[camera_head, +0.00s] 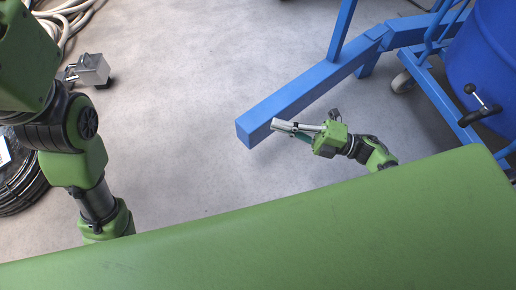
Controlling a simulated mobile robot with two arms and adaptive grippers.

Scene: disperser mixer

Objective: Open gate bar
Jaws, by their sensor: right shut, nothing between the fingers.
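A long blue beam (310,88) runs from the upper right down to a square end near the middle of the view. It joins a blue frame at the upper right; which part is the gate bar I cannot tell for sure. My right gripper (276,126) is shut and empty, pointing left, beside the lower right side of the beam near its square end. Whether its fingertips touch the beam I cannot tell. My left arm comes down at the left, and its gripper is hidden behind my green body.
A blue drum (488,62) with a black-handled clamp (480,106) stands at the right in the wheeled blue frame. A caster wheel (403,82) shows beside it. Black coiled hose (22,190) and a grey metal block (92,69) lie at the left. The central floor is clear.

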